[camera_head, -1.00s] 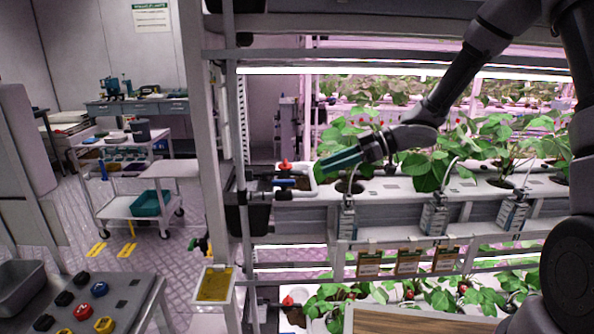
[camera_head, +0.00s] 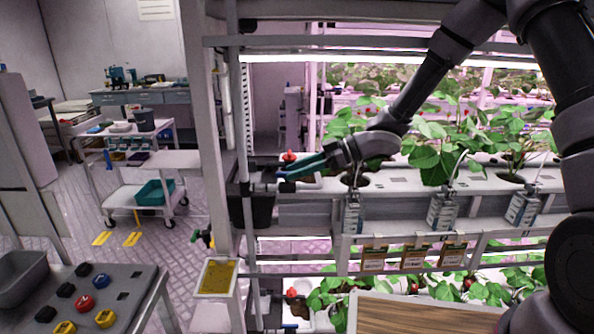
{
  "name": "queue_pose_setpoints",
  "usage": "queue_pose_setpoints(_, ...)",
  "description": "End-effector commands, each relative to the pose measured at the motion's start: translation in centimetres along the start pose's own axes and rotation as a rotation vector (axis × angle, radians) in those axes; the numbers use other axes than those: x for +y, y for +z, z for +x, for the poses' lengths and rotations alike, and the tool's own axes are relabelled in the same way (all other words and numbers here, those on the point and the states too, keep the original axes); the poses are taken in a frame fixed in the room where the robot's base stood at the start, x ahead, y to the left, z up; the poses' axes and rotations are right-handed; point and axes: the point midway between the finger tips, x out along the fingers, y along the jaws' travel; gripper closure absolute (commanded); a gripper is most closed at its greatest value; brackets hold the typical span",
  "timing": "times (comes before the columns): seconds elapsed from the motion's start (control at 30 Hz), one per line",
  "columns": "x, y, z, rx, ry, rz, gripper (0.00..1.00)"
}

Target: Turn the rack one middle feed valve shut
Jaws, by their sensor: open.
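The middle tier's feed pipe with its valve (camera_head: 262,187) is at the left end of the rack's white channel. A blue lever shows only in part there, behind my gripper's fingertips. A red knob (camera_head: 289,156) stands just above and behind it. My gripper (camera_head: 292,172), with teal fingers, reaches in from the right and points left and slightly down at the valve. Its jaws are open and hold nothing that I can see. The tips look at or very near the blue lever; I cannot tell whether they touch it.
Strawberry plants (camera_head: 436,158) fill the channel to the right, under my arm. A lower tier has another red knob (camera_head: 291,293). A rack post (camera_head: 247,120) stands close left of the valve. A button panel (camera_head: 95,300) is at front left, a cart (camera_head: 140,190) behind.

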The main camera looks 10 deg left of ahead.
Motion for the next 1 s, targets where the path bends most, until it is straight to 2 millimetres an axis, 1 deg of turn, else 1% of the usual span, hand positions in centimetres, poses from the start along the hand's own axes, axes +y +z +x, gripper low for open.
queue_pose_setpoints(0.23, 0.01, 0.01, 0.12, 0.0, 0.0, 0.0, 0.53)
queue_pose_setpoints(0.27, 0.01, 0.01, 0.12, 0.0, 0.0, 0.0, 0.56)
queue_pose_setpoints(0.3, 0.01, 0.01, 0.12, 0.0, 0.0, 0.0, 0.72)
queue_pose_setpoints(0.37, 0.01, 0.01, 0.11, 0.0, 0.0, 0.0, 0.95)
queue_pose_setpoints(0.4, 0.01, 0.01, 0.11, 0.0, 0.0, 0.001, 1.0)
queue_pose_setpoints(0.73, -0.07, 0.03, 0.07, -0.001, 0.021, 0.011, 1.0)
queue_pose_setpoints(1.0, -0.47, 0.04, 0.07, -0.002, 0.139, 0.062, 1.0)
